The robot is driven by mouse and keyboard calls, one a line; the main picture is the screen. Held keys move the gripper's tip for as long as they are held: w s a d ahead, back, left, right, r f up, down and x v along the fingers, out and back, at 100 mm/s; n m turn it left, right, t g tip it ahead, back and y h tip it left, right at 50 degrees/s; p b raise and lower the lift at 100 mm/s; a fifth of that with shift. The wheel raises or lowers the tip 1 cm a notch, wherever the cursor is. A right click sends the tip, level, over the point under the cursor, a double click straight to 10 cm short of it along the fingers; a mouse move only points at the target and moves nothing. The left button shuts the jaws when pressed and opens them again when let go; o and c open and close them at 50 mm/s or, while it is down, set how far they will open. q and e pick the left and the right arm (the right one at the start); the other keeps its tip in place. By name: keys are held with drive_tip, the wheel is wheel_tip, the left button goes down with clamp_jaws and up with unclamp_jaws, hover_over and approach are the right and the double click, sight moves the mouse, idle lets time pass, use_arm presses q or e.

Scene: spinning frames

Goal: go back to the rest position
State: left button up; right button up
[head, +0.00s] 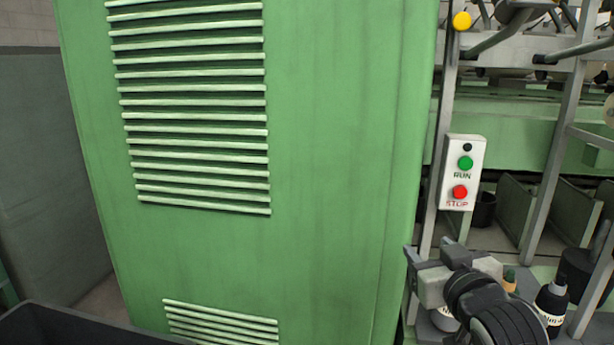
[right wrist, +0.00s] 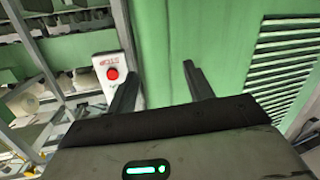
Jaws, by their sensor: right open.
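My right gripper (head: 412,268) is at the lower right of the head view, in front of the right edge of a green cabinet and below a white switch box. In the right wrist view its two dark fingers (right wrist: 160,85) stand apart with nothing between them, and the green panel lies beyond. The switch box (head: 463,172) has a green RUN button (head: 465,163) above a red STOP button (head: 460,192). The red button (right wrist: 113,73) also shows in the right wrist view, left of the fingers and apart from them. My left gripper is not in view.
The tall green cabinet (head: 330,130) with louvred vents fills the middle of the head view. A grey metal frame (head: 555,150) stands at right. A dark labelled bottle (head: 551,300) stands beside my right arm. A dark tray-like edge (head: 70,328) shows at lower left.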

drive_tip(key=s+a+f+g, duration=0.1)
drive_tip(key=s+f, duration=0.2)
drive_tip(key=f, duration=0.3)
drive_tip(key=s+a+f+g+y, duration=0.1)
drive_tip(key=s+f, duration=0.2)
drive_tip(key=f, duration=0.4)
drive_tip(key=s+a+f+g, duration=0.1)
drive_tip(key=s+f+g, duration=0.15)
drive_tip(key=f, duration=0.35)
drive_tip(key=s+a+f+g+y, duration=0.1)
drive_tip(key=s+a+f+g, duration=0.1)
drive_tip(key=s+f, duration=1)
drive_tip(key=s, duration=0.3)
drive_tip(key=shift+s+a+f, duration=0.2)
drive_tip(key=shift+s+a, duration=0.05)
drive_tip(key=shift+a, duration=0.1)
